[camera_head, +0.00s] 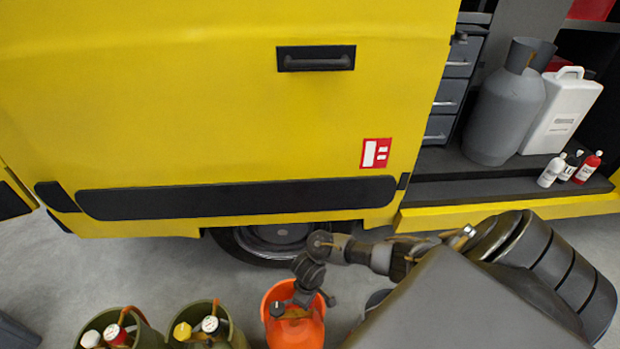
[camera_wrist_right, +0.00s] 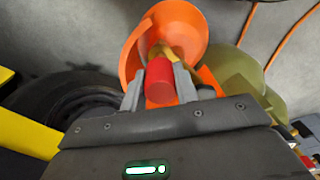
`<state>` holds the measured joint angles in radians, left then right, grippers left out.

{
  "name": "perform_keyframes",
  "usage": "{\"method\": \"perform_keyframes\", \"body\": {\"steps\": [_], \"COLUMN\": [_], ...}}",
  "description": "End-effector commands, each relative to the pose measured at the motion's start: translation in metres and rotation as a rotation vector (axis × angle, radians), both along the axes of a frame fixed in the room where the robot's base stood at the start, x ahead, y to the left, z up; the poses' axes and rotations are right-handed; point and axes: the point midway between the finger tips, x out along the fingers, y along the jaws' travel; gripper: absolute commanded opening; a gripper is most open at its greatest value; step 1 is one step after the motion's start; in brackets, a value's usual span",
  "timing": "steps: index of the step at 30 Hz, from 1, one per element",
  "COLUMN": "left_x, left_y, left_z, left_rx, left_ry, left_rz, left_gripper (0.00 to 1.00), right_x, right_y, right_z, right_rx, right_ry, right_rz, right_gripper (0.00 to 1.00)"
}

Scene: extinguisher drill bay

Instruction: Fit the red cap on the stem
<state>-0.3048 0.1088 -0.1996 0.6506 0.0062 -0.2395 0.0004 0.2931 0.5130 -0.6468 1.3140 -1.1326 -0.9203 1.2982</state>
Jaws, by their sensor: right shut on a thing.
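The red cap (camera_wrist_right: 159,88) is a short red cylinder between the two fingers of my right gripper (camera_wrist_right: 160,78) in the right wrist view. The gripper is shut on it. In the head view my right gripper (camera_head: 288,309) reaches down over an orange bucket (camera_head: 297,338), which also shows behind the cap in the wrist view (camera_wrist_right: 189,25). A brass-coloured piece (camera_wrist_right: 167,51) shows just past the cap, against the bucket; I cannot tell whether it is the stem or whether the cap touches it. My left gripper is not in view.
Two green buckets (camera_head: 223,335) (camera_head: 152,338) at bottom left hold items with red, white and yellow tops. A yellow van (camera_head: 220,110) stands behind the buckets. Its open bay holds a grey cylinder (camera_head: 505,110), a white canister (camera_head: 563,115) and small bottles (camera_head: 587,168).

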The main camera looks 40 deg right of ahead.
Motion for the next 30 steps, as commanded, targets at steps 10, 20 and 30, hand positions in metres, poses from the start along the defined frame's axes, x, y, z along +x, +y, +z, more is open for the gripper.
{"method": "perform_keyframes", "body": {"steps": [10, 20, 30], "left_x": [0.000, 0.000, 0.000], "left_y": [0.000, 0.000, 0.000], "left_z": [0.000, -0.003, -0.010], "left_rx": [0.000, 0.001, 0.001], "left_ry": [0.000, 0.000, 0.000], "left_rz": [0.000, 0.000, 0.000], "left_gripper": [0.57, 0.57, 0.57], "right_x": [0.000, 0.000, 0.000], "right_y": [0.000, 0.000, 0.000], "right_z": [0.000, -0.004, -0.015], "right_rx": [0.000, 0.001, 0.000], "right_ry": [0.000, 0.000, 0.000], "right_rz": [0.000, 0.000, 0.000], "right_gripper": [0.06, 0.06, 0.06]}}
